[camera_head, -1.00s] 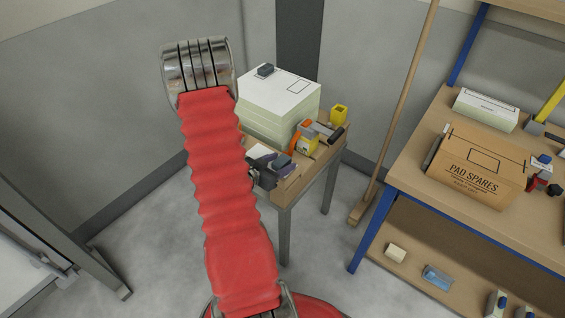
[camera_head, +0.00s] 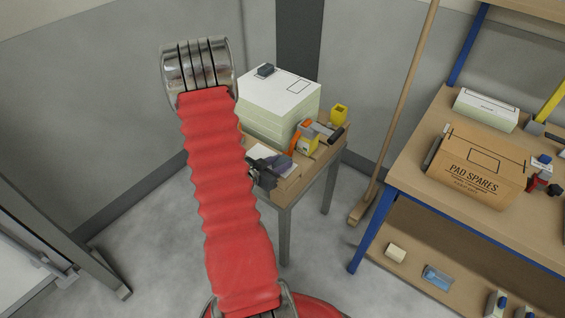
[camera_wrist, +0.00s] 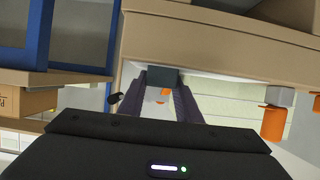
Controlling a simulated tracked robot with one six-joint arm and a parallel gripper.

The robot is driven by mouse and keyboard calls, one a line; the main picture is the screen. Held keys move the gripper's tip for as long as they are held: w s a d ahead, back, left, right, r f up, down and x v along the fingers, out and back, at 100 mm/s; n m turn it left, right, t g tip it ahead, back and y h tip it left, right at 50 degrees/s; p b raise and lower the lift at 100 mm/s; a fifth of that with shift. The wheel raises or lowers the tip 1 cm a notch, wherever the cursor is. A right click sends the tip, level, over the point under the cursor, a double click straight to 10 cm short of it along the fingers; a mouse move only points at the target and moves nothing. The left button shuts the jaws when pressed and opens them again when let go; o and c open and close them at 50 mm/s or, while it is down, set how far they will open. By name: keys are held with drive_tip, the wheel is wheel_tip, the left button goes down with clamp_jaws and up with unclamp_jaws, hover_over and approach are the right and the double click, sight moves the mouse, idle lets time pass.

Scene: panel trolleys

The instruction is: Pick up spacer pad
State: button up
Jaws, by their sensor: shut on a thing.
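The spacer pad is a small dark slate-grey block (camera_wrist: 162,76) between my fingertips in the wrist view. My gripper (camera_wrist: 161,88) has its two dark fingers shut on the pad from both sides. In the head view my gripper (camera_head: 268,170) is over the front of a small wooden table (camera_head: 289,191), to the right of my red arm sleeve. The pad is hard to tell from the dark fingers there. I cannot tell whether it touches what lies beneath it.
A stack of pale boxes (camera_head: 278,103) with a dark block (camera_head: 265,70) on top stands behind my gripper. A yellow item (camera_head: 339,114) and orange tool (camera_head: 294,137) are close by on the right. A broom (camera_head: 398,107) leans between table and workbench, which holds a cardboard box (camera_head: 478,168).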

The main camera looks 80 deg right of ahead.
drive_tip(key=shift+r, duration=0.15)
drive_tip(key=shift+c, duration=0.2)
drive_tip(key=shift+r, duration=4.85)
drive_tip(key=shift+r, duration=0.6)
drive_tip(key=shift+r, duration=0.1)
wheel_tip(320, 180, up, 7)
hover_over(280, 163)
drive_tip(key=d, duration=0.1)
drive_tip(key=shift+s+d, duration=0.1)
drive_tip(key=shift+s, duration=0.1)
wheel_tip(280, 163, up, 6)
drive_tip(key=shift+w, duration=0.1)
